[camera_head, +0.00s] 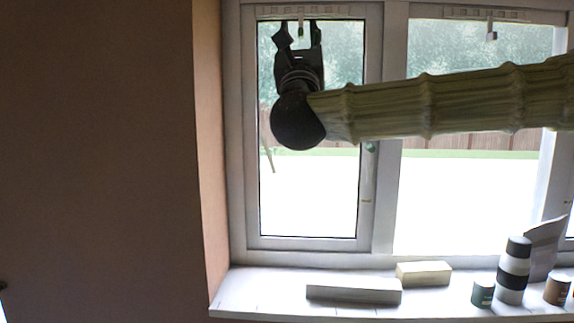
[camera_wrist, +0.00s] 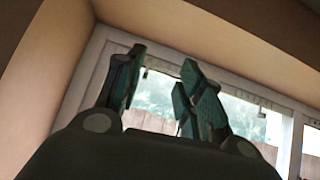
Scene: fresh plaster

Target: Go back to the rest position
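My gripper (camera_head: 298,32) is raised in front of the upper part of the left window pane, its fingers pointing up. The arm reaches in from the right side of the head view. In the wrist view the gripper (camera_wrist: 163,62) shows its two fingers apart, with nothing between them but the window behind. The gripper is open and empty.
A white window sill (camera_head: 250,288) runs below. On it are a long grey-white block (camera_head: 353,291), a cream block (camera_head: 424,273), a small green can (camera_head: 483,293), a black-and-white banded cylinder (camera_head: 513,270), a brown can (camera_head: 557,289) and a grey pouch (camera_head: 544,245). A bare wall (camera_head: 95,150) fills the left.

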